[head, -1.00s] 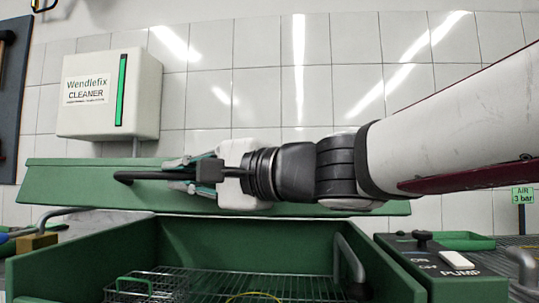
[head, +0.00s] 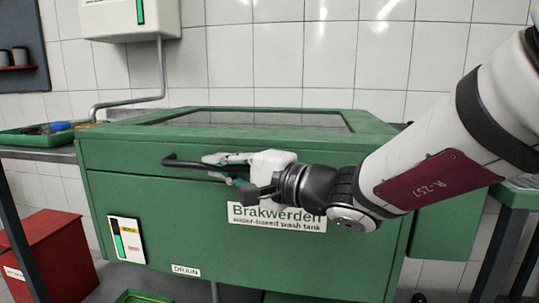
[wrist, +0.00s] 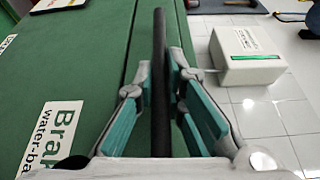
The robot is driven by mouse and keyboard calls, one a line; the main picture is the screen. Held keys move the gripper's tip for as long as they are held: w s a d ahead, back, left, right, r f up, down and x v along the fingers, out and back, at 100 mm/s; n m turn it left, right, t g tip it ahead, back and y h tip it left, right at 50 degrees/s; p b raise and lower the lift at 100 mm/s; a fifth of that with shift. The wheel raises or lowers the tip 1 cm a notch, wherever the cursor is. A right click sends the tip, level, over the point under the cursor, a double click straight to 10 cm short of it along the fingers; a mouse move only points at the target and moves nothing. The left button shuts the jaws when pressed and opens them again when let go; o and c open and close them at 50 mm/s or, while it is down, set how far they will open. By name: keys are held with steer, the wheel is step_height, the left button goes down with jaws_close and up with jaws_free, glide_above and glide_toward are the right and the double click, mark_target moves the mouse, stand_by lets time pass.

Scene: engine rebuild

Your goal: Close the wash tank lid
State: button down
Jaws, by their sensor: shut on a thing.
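The wash tank lid (head: 372,132) is a green frame with a dark window in its top. It lies down over the green wash tank (head: 150,205), looking level; only a thin line separates the two at the front. My gripper (head: 222,165) is shut on the black bar handle (head: 180,162) on the lid's front. In the wrist view the handle (wrist: 160,75) runs between both fingers. The tank's inside is hidden under the lid.
A white dispenser (head: 115,18) hangs on the tiled wall behind. A green tray (head: 40,137) with tools lies on the bench at left. A red bin (head: 48,255) stands on the floor at lower left. The wrist view also shows a white box (wrist: 245,55).

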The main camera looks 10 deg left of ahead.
steer(key=shift+f, duration=0.7)
steer(key=c, duration=1.7)
jaws_free()
steer(key=shift+f, duration=0.1)
steer(key=shift+o, duration=0.2)
steer(key=shift+r, duration=0.3)
steer(key=shift+s+d, duration=0.1)
steer(key=shift+d, duration=0.15)
steer(key=v, duration=1.1)
steer(key=shift+d, duration=0.2)
steer(key=shift+r, duration=0.1)
